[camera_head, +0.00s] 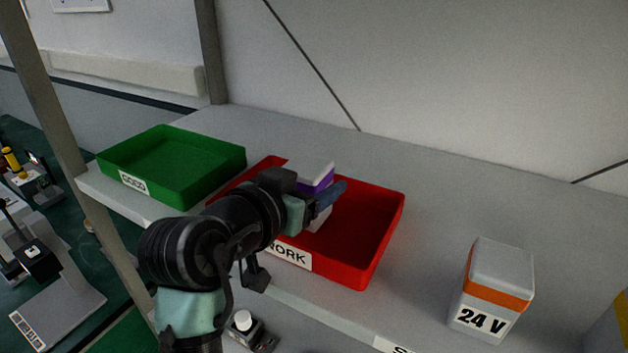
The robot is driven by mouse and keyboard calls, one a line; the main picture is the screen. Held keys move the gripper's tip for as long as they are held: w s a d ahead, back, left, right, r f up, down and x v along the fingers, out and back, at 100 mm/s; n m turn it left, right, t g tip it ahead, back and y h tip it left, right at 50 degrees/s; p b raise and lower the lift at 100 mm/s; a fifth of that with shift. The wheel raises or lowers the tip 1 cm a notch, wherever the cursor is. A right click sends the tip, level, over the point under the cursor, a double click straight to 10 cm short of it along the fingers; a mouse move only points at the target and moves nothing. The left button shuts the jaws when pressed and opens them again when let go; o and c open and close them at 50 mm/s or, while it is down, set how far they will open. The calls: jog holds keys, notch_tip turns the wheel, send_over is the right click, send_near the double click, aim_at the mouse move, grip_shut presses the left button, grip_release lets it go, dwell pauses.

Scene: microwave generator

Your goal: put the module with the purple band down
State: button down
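The module with the purple band (318,181) is a white block seen over the red tray (382,237), in its left half. My gripper (326,199) is at the module, with a finger across its near side. My wrist hides the module's left part and part of the tray. I cannot tell whether the module touches the tray floor, nor whether the fingers press on it. The red tray has a white label with "WORK" readable on its front.
An empty green tray (215,184) labelled "GOOD" stands left on the same grey shelf (430,180). A white module with an orange band (497,285), marked "24 V", stands at the right. The shelf between it and the red tray is clear. A metal post (62,115) rises at the left.

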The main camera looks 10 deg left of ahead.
jog(key=shift+f, duration=0.15)
grip_release()
jog(key=b+v, duration=0.2)
jog(key=v, duration=1)
jog(key=shift+b, duration=0.4)
jog(key=w+d+r+n+t+y, duration=0.1)
jog(key=w+d+r+t, duration=0.25)
jog(key=r, duration=0.35)
jog(key=s+d+r+n+t+y, duration=0.1)
jog(key=s+d+r+t, duration=0.1)
jog(key=r, duration=0.3)
jog(key=s+d+r+t+y, duration=0.1)
jog(key=s+d+r+t, duration=0.2)
jog(key=r, duration=0.3)
jog(key=s+d+r+n+t+y, duration=0.1)
jog(key=s+d+r+t, duration=0.2)
jog(key=s+r+t, duration=0.1)
jog(key=shift+s+d+r+n+t+y, duration=0.15)
jog(key=shift+r+t, duration=0.15)
jog(key=shift+r, duration=0.25)
jog(key=shift+s+d+r+n+t+y, duration=0.15)
jog(key=shift+r+t, duration=0.1)
jog(key=shift+r, duration=0.25)
